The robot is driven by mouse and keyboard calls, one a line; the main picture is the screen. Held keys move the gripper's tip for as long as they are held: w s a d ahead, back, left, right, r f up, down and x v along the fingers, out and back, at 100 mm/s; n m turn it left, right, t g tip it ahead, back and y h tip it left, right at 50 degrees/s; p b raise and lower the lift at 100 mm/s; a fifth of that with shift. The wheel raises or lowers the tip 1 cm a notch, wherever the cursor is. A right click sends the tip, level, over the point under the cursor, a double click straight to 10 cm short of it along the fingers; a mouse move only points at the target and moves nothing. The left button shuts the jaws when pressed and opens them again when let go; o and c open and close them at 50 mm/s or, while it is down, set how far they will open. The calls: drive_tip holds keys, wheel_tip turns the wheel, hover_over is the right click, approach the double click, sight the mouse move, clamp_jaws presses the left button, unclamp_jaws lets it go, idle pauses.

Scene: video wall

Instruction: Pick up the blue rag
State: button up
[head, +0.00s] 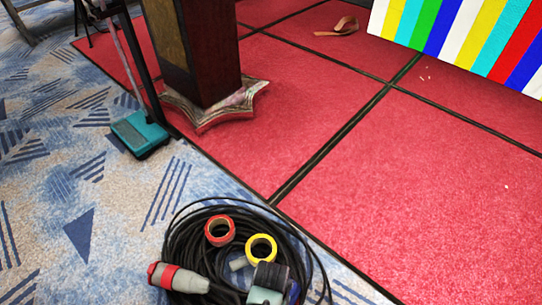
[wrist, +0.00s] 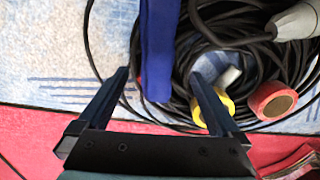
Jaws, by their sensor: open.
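The blue rag (wrist: 158,45) shows in the wrist view as a narrow, deep blue strip running down from the top edge. Its lower end lies between the two fingers of my gripper (wrist: 160,74), with space on both sides. My gripper is open, and neither finger touches the rag in this view. In the head view, a dark and teal part of my gripper (head: 268,280) shows at the bottom edge, over the cable coil. A small blue patch beside it may be the rag; most of that area is hidden or cut off.
A coil of black cable (head: 185,245) lies on the patterned carpet with a red tape roll (head: 220,230), a yellow tape roll (head: 261,249) and a grey-red connector (head: 178,278). The red stage floor (head: 430,190) is mostly clear. A dark pedestal (head: 195,55) and a teal-based stand (head: 139,134) rise at left.

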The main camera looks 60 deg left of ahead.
wheel_tip(320, 180, down, 6)
drive_tip(key=b, duration=0.4)
drive_tip(key=shift+f, duration=0.2)
wheel_tip(320, 180, down, 5)
drive_tip(key=b, duration=0.5)
drive_tip(key=shift+s+d, duration=0.1)
drive_tip(key=c, duration=1.2)
